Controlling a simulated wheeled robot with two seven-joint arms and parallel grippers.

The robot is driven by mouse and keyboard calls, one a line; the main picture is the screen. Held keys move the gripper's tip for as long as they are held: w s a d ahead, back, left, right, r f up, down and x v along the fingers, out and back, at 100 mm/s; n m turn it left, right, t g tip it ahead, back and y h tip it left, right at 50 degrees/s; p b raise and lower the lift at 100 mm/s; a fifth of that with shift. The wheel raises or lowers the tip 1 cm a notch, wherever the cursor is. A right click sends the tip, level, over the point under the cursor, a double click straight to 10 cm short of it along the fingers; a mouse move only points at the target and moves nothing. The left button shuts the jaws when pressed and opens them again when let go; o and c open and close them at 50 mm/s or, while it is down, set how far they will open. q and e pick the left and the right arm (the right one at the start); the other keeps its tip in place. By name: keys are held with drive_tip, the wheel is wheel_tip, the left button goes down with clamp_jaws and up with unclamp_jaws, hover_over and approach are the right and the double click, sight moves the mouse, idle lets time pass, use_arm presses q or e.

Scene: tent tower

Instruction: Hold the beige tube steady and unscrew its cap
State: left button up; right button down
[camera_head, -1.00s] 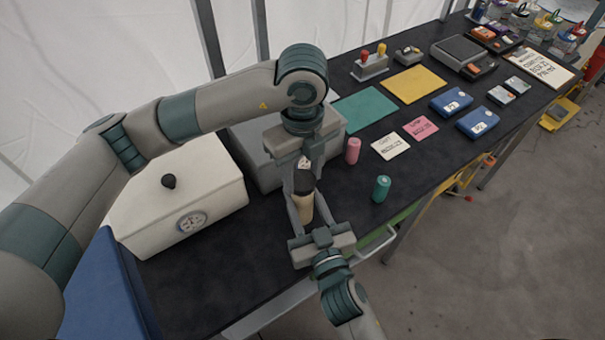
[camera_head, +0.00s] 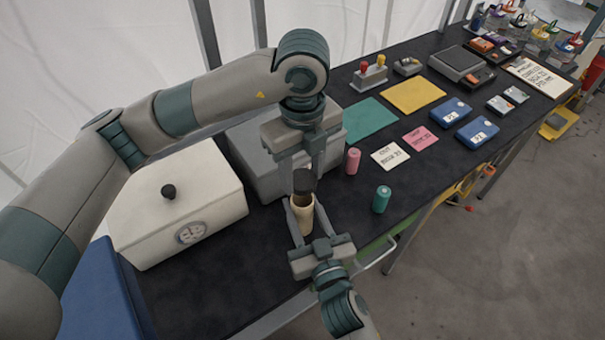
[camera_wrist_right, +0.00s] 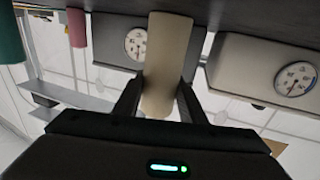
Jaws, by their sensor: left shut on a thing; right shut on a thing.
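The beige tube (camera_head: 302,220) stands upright near the front edge of the black table. My right gripper (camera_head: 301,210) is shut around it from the front; the right wrist view also shows the tube (camera_wrist_right: 166,60) between its fingers (camera_wrist_right: 160,100). The dark cap (camera_head: 304,181) is in my left gripper (camera_head: 304,170), which comes down from above and is shut on it. A brown area, seemingly the tube's mouth, shows just below the cap. The cap looks raised over it, but I cannot tell the exact gap.
A pink tube (camera_head: 352,161) and a green tube (camera_head: 382,199) stand to the right. A cream box with a dial (camera_head: 150,225) is at the left, a grey box (camera_head: 245,160) behind. Cards and blue boxes (camera_head: 477,134) lie farther right.

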sight(302, 179)
drive_tip(key=c, duration=1)
unclamp_jaws()
drive_tip(key=shift+c, duration=0.2)
use_arm(q)
drive_tip(key=shift+f, duration=0.25)
use_arm(e)
drive_tip(key=shift+s+d+f, duration=0.15)
drive_tip(key=shift+s, duration=0.3)
use_arm(q)
wheel_tip(302, 179, down, 3)
drive_tip(key=b, duration=0.3)
drive_tip(key=shift+f+b, duration=0.15)
drive_tip(key=shift+b, duration=0.2)
use_arm(e)
drive_tip(key=v, duration=0.9)
drive_tip(key=shift+s+d, duration=0.1)
drive_tip(key=shift+s, duration=0.15)
use_arm(q)
drive_tip(key=shift+f, duration=0.15)
use_arm(e)
drive_tip(key=shift+v, duration=0.8)
